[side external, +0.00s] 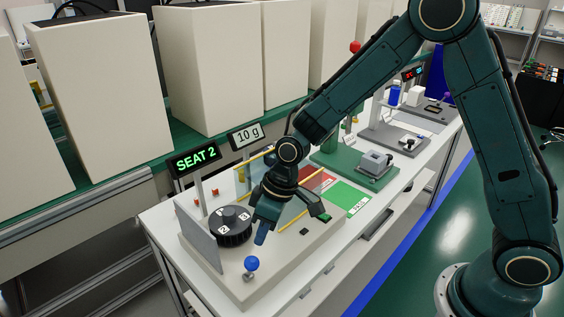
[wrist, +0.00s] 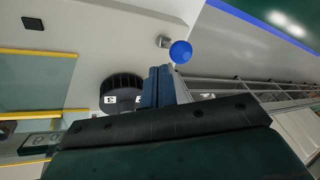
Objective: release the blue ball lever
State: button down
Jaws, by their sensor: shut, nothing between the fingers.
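The blue ball lever (side external: 252,263) stands near the front corner of the beige base plate, a blue ball on a short light stem. In the wrist view the blue ball (wrist: 181,51) lies just beyond the fingers, up and to the right of them. My gripper (side external: 262,234) hangs above the plate, between the black numbered dial (side external: 233,234) and the plate's front side. In the wrist view the gripper's fingers (wrist: 158,85) are together with nothing between them. A gap shows between the fingertips and the ball, so they look apart.
The dial also shows beside the fingers in the wrist view (wrist: 122,84). A grey upright panel (side external: 200,243) stands left of the dial. Yellow rails and red and green pads (side external: 350,197) lie to the right.

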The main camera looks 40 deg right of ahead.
jog(key=s+d+v, duration=0.1)
jog(key=v, duration=1)
jog(key=shift+s+d+f, duration=0.3)
jog(key=shift+d+f, duration=0.1)
jog(key=shift+f, duration=0.05)
jog(key=s+d+r+m+t+h, duration=0.1)
jog(key=s+d+r, duration=0.4)
jog(key=s, duration=0.5)
jog(key=s+d+r+m+t+h, duration=0.2)
jog(key=s+d+r, duration=0.4)
jog(key=s, duration=0.4)
jog(key=shift+d+r+m+t+h, duration=0.25)
jog(key=shift+r+m+t, duration=0.3)
jog(key=shift+m, duration=0.85)
jog(key=shift+w, duration=0.1)
